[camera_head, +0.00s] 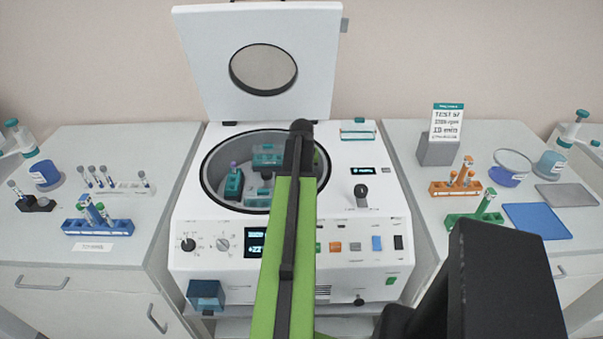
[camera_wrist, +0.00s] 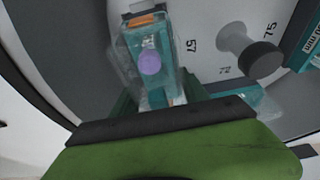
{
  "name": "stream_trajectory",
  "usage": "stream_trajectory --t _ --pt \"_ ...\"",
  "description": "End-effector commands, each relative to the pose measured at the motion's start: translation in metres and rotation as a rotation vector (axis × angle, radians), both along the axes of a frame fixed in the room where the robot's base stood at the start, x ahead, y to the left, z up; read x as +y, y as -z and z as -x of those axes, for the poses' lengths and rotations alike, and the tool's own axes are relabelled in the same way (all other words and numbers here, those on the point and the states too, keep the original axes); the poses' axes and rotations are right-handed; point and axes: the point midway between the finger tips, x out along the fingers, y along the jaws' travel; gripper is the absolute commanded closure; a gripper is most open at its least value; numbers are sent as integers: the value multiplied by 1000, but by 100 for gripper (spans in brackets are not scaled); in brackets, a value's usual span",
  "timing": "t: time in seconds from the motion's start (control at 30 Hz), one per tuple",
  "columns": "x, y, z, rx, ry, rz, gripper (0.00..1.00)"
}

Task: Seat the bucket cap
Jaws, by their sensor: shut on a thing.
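In the wrist view, my gripper (camera_wrist: 158,98) is shut on a clear bucket cap (camera_wrist: 124,68). The see-through cap lies over and around a teal bucket (camera_wrist: 134,42) holding a purple-capped tube (camera_wrist: 150,62). It looks slightly askew to the bucket; I cannot tell whether it touches or is seated. In the head view, the teal bucket (camera_head: 233,184) is at the left inside the open centrifuge (camera_head: 190,222) bowl. My arm hides the gripper tips there.
A second clear cap with teal trim (camera_head: 357,132) lies on the centrifuge's back right top. Another teal bucket (camera_head: 267,156) is at the bowl's back. The lid (camera_head: 262,25) stands open behind. A knob-like post (camera_wrist: 262,57) rises beside the bucket. Racks stand on both side benches.

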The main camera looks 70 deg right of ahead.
Motion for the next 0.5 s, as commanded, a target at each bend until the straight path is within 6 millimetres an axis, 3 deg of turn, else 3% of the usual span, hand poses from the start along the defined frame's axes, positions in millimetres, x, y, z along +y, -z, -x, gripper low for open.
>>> stream_trajectory --t 0.2,0.23,0.4,0.5 --pt "0 1 0 0 0 0 86" --pt "0 1 0 0 0 0 44" --pt "0 1 0 0 0 0 22" --pt "0 1 0 0 0 0 22"
